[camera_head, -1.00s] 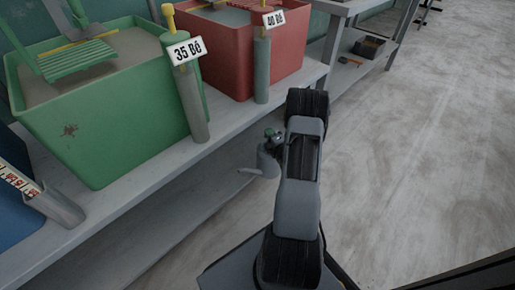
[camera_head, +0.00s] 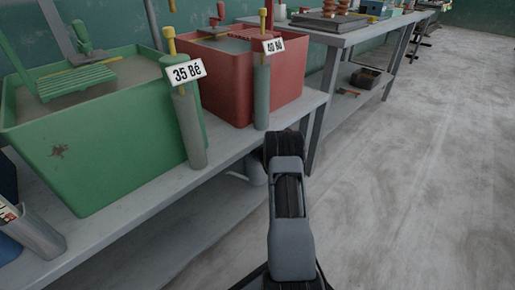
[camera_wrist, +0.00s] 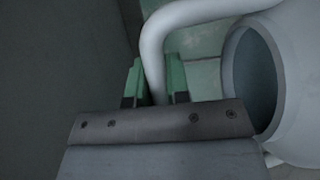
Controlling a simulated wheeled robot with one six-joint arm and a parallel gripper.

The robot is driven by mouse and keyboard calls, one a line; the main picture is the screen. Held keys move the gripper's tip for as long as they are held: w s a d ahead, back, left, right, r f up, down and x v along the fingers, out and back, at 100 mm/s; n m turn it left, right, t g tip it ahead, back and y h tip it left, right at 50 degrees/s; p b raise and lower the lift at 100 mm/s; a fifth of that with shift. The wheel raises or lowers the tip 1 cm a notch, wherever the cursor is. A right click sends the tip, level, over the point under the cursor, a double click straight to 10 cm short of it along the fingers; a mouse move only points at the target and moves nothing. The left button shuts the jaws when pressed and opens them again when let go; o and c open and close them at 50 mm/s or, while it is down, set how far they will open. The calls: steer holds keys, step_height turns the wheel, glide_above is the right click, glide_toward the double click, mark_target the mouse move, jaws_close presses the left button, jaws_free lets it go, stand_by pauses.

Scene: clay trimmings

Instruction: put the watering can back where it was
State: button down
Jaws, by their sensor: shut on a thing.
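The watering can is pale grey, with a round open mouth, and fills the right of the wrist view (camera_wrist: 293,75). Its curved handle passes between the green fingers of my gripper (camera_wrist: 156,80), which is shut on it. In the head view only a small part of the can (camera_head: 256,173) shows, just left of my arm and under the front edge of the bench. My arm hides the gripper there. What lies beneath the can cannot be told.
A grey bench (camera_head: 150,193) holds a green tub (camera_head: 110,145) and a red tub (camera_head: 215,85), with labelled cylinders at their front. A lower shelf (camera_head: 150,245) runs under it. Another table (camera_head: 345,38) stands further back. The floor (camera_head: 430,170) at right is clear.

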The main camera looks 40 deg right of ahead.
steer(key=shift+w+d+r+b, duration=0.15)
steer(key=shift+w+b, duration=0.1)
steer(key=shift+w, duration=0.45)
steer(key=shift+w+d+b, duration=0.1)
steer(key=shift+w+b, duration=0.1)
steer(key=shift+w, duration=0.45)
steer(key=shift+f+b, duration=0.95)
steer(key=shift+f, duration=0.7)
steer(key=c, duration=1.1)
jaws_free()
steer(key=shift+s+f, duration=0.15)
steer(key=s+a+p, duration=0.2)
steer(key=s+p, duration=0.3)
steer(key=s, duration=0.8)
steer(key=shift+s+a, duration=0.2)
steer(key=shift+s, duration=0.1)
steer(key=shift+f, duration=0.1)
